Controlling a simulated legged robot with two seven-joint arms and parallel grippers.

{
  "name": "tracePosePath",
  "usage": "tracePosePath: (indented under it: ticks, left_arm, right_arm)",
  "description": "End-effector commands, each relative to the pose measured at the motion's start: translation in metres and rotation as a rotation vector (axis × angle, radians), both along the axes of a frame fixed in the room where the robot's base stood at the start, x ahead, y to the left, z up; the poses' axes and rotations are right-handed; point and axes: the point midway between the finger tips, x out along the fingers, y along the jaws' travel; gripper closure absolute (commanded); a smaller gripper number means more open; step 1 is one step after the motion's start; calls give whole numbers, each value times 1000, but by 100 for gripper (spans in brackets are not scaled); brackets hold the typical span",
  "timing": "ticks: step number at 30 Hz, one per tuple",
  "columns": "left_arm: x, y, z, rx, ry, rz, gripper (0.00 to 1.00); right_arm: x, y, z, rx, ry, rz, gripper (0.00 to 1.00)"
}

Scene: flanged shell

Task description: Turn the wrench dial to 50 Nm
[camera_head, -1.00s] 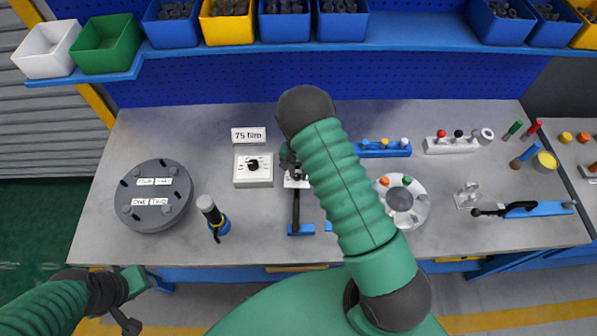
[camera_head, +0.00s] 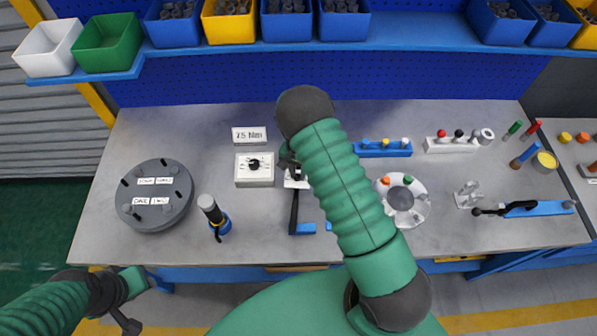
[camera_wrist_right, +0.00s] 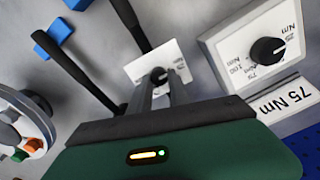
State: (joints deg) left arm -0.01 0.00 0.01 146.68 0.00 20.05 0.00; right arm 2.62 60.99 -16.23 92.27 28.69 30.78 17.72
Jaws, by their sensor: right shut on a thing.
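The dial box (camera_head: 254,181) is pale with a black knob (camera_head: 254,164) and printed Nm marks; in the wrist view the dial box (camera_wrist_right: 222,45) stands right of my right gripper, apart from it. A "75 Nm" sign (camera_head: 249,136) stands behind it. A black-handled wrench (camera_head: 294,212) lies near a blue block (camera_head: 302,229). My right gripper (camera_wrist_right: 165,84) is shut on the wrench's small dark end, over a white card (camera_wrist_right: 143,68); my arm partly hides this in the head view. My left gripper (camera_head: 133,290) is at the lower left, off the bench; its jaws are unclear.
A grey round flanged shell (camera_head: 130,212) and an upright blue-black tool (camera_head: 212,214) are at left. A round white holder (camera_head: 409,216) with coloured plugs is right of my arm. A second black handle (camera_wrist_right: 75,72) lies close beside my right gripper.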

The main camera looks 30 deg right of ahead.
Motion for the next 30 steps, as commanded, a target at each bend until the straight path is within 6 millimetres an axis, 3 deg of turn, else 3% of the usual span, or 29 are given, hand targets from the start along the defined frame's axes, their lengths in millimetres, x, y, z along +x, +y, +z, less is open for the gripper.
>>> tracePosePath:
  ticks: [30]
  left_arm:
    - [0, 0, -2, 0, 0, 0, 64]
  right_arm:
    - [1, -1, 1, 0, -2, -81, 100]
